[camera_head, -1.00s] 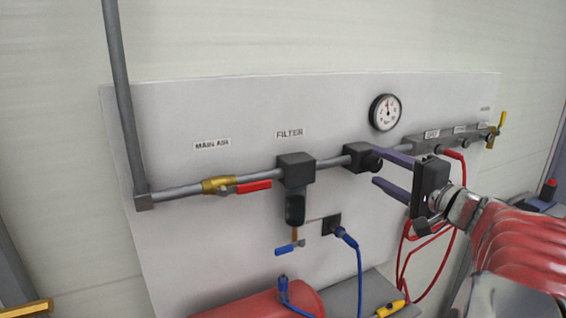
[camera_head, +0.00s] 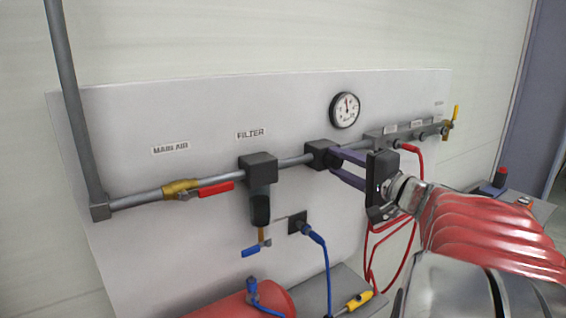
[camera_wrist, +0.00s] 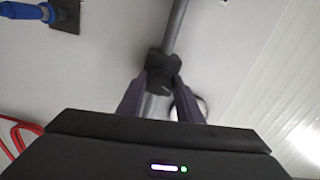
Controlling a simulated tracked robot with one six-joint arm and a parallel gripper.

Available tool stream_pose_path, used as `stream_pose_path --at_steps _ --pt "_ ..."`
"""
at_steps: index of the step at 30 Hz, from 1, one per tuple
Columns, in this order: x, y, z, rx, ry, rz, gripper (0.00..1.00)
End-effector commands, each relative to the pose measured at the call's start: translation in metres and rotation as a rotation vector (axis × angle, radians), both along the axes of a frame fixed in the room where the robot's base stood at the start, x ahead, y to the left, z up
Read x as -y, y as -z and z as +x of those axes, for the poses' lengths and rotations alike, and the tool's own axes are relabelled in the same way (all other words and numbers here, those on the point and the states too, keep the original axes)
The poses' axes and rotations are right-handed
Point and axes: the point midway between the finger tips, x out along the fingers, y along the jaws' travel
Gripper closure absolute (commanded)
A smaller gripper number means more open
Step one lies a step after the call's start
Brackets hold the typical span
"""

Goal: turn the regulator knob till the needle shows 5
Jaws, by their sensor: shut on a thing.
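The black regulator (camera_head: 319,153) sits on the grey pipe, right of the filter, with its knob facing out. My gripper (camera_head: 337,164) reaches in from the right and is shut on the knob, which its fingers mostly hide in the head view. In the wrist view the dark knob (camera_wrist: 160,84) lies between the two purple fingers (camera_wrist: 159,98). The round white gauge (camera_head: 345,109) is above and right of the regulator. Its needle points roughly upward; the numbers are too small to read. In the wrist view the gauge is mostly hidden behind a finger.
The filter (camera_head: 259,185) hangs left of the regulator, with a red-handled valve (camera_head: 205,190) further left. A manifold (camera_head: 385,141) with red hoses (camera_head: 415,200) runs right of it. A blue hose (camera_head: 325,255) hangs from a socket below. The panel between regulator and gauge is clear.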

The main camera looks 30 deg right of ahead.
Motion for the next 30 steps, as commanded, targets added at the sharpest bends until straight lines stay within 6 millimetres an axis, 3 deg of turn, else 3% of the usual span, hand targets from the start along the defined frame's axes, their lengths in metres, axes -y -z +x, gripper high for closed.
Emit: stream_pose_path --at_steps 3,21,22,30 --pt "0.0002 0.0019 -0.0001 -0.003 0.000 0.002 0.90" --pt "0.0001 0.0034 -0.0001 -0.008 0.001 0.086 0.90" --pt "0.0002 0.0035 -0.0002 -0.008 0.001 0.086 0.67" --pt "0.0001 0.0021 -0.0001 -0.006 0.000 0.084 0.49"
